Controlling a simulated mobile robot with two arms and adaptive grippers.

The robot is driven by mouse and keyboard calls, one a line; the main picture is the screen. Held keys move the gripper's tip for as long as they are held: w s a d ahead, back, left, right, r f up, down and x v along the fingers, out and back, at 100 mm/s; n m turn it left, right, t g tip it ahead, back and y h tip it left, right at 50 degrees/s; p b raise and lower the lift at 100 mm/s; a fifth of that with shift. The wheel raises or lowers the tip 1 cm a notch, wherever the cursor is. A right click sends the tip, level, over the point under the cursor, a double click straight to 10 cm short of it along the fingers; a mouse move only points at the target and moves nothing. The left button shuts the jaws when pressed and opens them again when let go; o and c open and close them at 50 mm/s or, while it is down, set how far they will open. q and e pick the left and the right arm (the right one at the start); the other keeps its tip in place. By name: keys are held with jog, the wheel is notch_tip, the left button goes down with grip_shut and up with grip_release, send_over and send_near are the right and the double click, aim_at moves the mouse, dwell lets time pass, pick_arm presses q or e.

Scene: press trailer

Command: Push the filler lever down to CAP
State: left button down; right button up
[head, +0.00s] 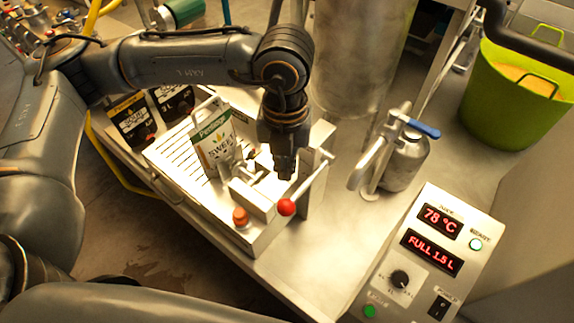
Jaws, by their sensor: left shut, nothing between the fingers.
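The filler lever (312,184) is a thin metal rod with a red ball knob (286,207) at its near, lower end. It slants up to the right on the filler (255,198), a metal unit on a slatted tray. My left gripper (285,175) points down, shut and empty, just above and behind the red knob, beside the rod. I cannot tell whether it touches the lever. A white and green juice pouch (213,140) stands upright at the filler, left of the gripper. No CAP mark can be read. My right gripper is not in view.
A control panel (432,255) at the right reads 78 °C and FULL 1.5 L. A metal canister with a blue-handled valve (405,160) stands behind it. A green bucket (510,90) is at the far right. Bare steel counter (325,250) lies right of the filler.

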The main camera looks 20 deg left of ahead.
pick_arm(q)
jog(key=b, duration=0.2)
send_over(286, 202)
jog(key=shift+f, duration=3.2)
jog(key=shift+f+b, duration=0.3)
jog(key=shift+f, duration=1.3)
jog(key=shift+f+b, duration=0.6)
jog(key=shift+f, duration=0.95)
jog(key=shift+w+d+f+b, duration=0.1)
jog(key=shift+w+f+b, duration=0.05)
jog(key=shift+f+b, duration=0.65)
jog(key=shift+w+d+f+b, duration=0.1)
jog(key=shift+w+f+b, duration=0.1)
jog(key=shift+f+b, duration=0.6)
jog(key=shift+w+d+f+b, duration=0.15)
jog(key=shift+f+b, duration=0.45)
jog(key=shift+b, duration=0.4)
jog(key=shift+a+r, duration=0.1)
jog(key=shift+r, duration=0.1)
